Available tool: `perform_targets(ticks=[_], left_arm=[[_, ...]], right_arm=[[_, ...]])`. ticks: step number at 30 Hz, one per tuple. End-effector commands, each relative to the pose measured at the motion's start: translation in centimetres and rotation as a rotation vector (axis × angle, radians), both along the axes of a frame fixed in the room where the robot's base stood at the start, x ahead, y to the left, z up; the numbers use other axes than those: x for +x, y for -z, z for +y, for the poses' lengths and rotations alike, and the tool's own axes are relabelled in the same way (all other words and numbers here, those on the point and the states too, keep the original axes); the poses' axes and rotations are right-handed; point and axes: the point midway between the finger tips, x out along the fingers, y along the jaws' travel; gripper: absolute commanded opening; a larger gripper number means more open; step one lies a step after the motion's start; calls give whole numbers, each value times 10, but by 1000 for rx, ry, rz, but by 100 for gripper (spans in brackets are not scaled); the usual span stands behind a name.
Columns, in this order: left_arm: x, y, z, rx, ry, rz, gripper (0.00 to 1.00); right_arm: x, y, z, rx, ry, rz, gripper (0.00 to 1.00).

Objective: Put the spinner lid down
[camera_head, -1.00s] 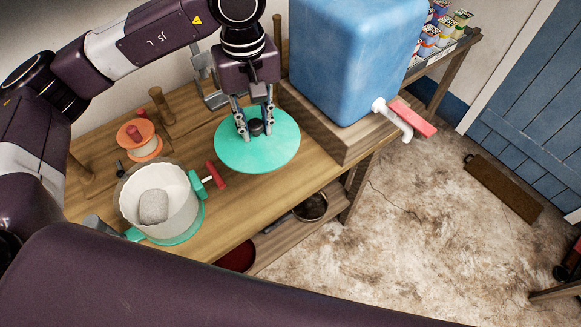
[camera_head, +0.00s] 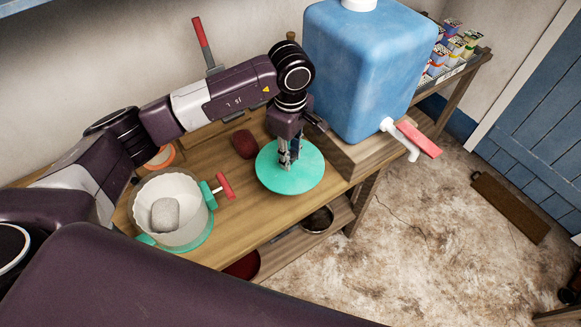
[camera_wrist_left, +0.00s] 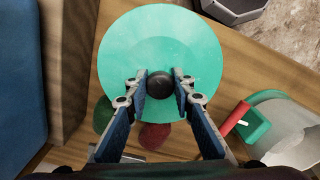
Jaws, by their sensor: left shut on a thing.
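The spinner lid (camera_head: 266,180) is a flat teal disc with a dark knob in its middle. My left gripper (camera_head: 287,160) is shut on the knob from above. In the left wrist view the knob (camera_wrist_left: 160,83) is between the fingertips, with the lid (camera_wrist_left: 160,40) level around it. The lid is over the bench top (camera_head: 228,238), right of the spinner bowl; I cannot tell whether it touches the wood. The spinner bowl (camera_head: 190,235) is whitish with a teal base and a red crank handle, and a grey stone-like lump lies inside. My right gripper is not in view.
A big blue water container (camera_head: 365,70) with a red-handled tap stands right of the lid on a wooden block (camera_head: 360,157). A dark red oval thing (camera_head: 244,143) lies behind the lid. A lower shelf holds a pan (camera_head: 318,220).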

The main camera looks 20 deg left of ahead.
Motion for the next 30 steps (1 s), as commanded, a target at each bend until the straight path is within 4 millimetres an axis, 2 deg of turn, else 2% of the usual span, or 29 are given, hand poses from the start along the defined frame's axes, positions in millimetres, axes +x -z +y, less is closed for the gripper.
perform_targets(ticks=[3,11,18,29,30], left_arm=[[-1,19,0,-1,1,1,0],[-1,40,-1,-1,1,1,0],[0,71,-1,-1,2,0,0],[1,77,0,-1,2,-3,0],[1,76,0,-1,2,-3,25]], right_arm=[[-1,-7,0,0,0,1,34],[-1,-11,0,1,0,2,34],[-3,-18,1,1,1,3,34],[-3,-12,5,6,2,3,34],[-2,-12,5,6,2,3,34]])
